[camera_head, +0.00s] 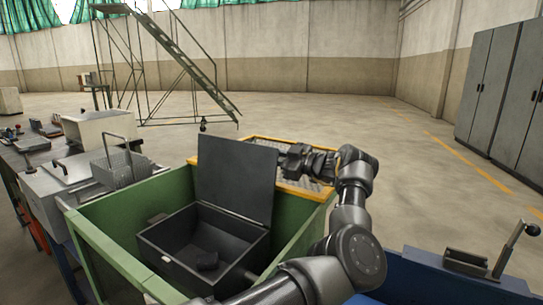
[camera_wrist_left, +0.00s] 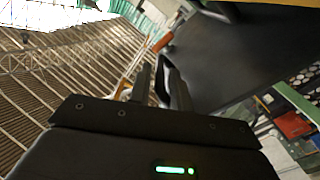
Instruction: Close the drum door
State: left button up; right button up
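The drum door appears to be the dark flat panel (camera_head: 237,178), which stands upright, hinged at the back right edge of an open black box (camera_head: 170,268). In the left wrist view a dark panel (camera_wrist_left: 235,55) fills the right side. The two fingers (camera_wrist_left: 160,85) stand apart there, with a dark thin part between them; contact cannot be told. My right gripper is not in view.
The box sits inside a green-walled bin (camera_head: 105,250). A yellow-framed mesh (camera_head: 305,183) lies behind the panel, under my left gripper. A bench with a wire basket (camera_head: 122,168) stands left. A blue surface with a lever (camera_head: 508,245) is at lower right. Open floor lies beyond.

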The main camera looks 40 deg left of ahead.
pick_arm(q)
jog(key=shift+a, duration=0.45)
grip_shut()
jog(key=shift+s, duration=0.1)
